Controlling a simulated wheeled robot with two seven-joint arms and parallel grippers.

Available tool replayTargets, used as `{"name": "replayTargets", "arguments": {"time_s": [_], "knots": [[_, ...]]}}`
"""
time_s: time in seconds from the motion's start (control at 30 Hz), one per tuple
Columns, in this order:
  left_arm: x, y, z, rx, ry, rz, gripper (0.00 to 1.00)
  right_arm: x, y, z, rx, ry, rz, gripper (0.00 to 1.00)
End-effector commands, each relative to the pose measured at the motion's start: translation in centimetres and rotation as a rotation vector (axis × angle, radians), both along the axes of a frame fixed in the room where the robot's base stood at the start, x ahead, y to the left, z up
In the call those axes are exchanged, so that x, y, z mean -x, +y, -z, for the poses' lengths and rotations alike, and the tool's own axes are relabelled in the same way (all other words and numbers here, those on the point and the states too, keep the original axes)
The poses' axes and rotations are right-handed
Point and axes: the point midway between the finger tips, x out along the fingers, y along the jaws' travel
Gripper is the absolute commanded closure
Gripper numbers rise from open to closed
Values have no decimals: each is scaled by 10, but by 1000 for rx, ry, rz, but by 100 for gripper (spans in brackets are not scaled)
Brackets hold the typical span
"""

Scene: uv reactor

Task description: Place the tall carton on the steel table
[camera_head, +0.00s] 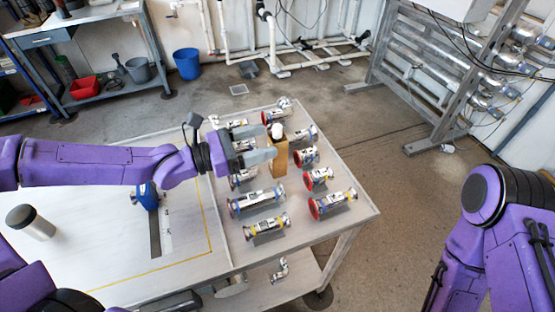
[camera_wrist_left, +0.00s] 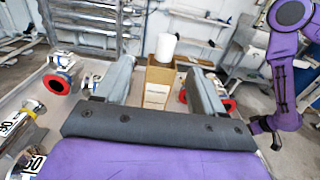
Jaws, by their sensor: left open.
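The tall carton (camera_head: 277,160) is a narrow brown box standing upright among the fittings on the light grey table (camera_head: 362,212). A white cylinder (camera_head: 277,131) shows at its top. My left gripper (camera_head: 270,146) reaches in from the left at the carton and is open. In the left wrist view the carton (camera_wrist_left: 157,90) appears in the gap between the two grey fingers, toward their tips. Whether either finger touches it I cannot tell. The carton's lower end is hidden in the wrist view. My right arm shows at the right, but its gripper does not.
Several red-ended metal fittings (camera_head: 318,178) crowd the table around the carton. A blue item (camera_head: 147,196) and a capped cylinder (camera_head: 31,222) stand farther left. A workbench (camera_head: 90,18) with red and grey containers is at back left. Floor right of the table is clear.

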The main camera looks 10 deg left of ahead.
Motion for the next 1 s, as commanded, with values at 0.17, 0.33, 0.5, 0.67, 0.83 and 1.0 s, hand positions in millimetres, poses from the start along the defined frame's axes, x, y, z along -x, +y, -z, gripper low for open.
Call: {"name": "replayTargets", "arguments": {"time_s": [0.17,0.33,0.5,0.67,0.83,1.0], "knots": [[-14,-27,7,-6,3,5,31,0,0,2,0,0,0,57],[-23,-39,6,-2,1,1,31,0,0,2,0,0,0,57],[-23,-39,5,-1,1,0,31,0,0,2,0,0,0,57],[-23,-39,5,-1,1,0,76,0,0,2,0,0,0,57],[-23,-39,5,-1,1,1,100,0,0,2,0,0,0,57],[-23,-38,4,-1,1,1,100,0,0,1,0,0,0,57]]}}
